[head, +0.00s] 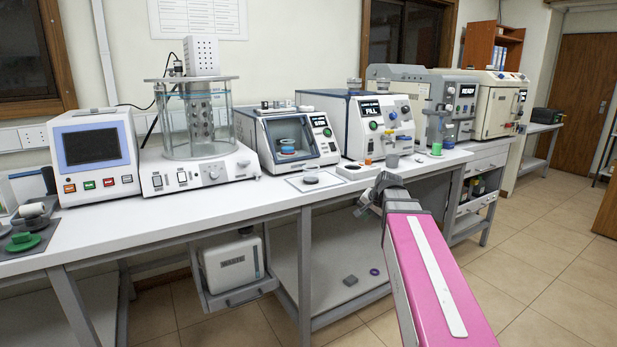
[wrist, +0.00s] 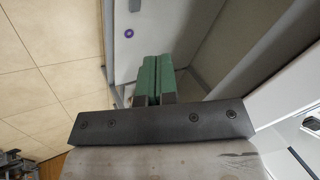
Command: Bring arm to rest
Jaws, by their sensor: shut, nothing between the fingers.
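My gripper (wrist: 157,78) shows in the wrist view with its two green fingers pressed together and nothing between them. It points down past the table's edge toward the lower shelf and the floor. In the head view my pink arm reaches forward from the bottom right, and its far end is beside the front edge of the white bench (head: 240,198). The fingers themselves are hard to make out in the head view.
Several lab machines line the bench, including a glass-jar bath (head: 195,120) and a machine reading FILL (head: 375,125). A purple ring (head: 374,272) lies on the lower shelf. Tiled floor (head: 540,270) is clear at right.

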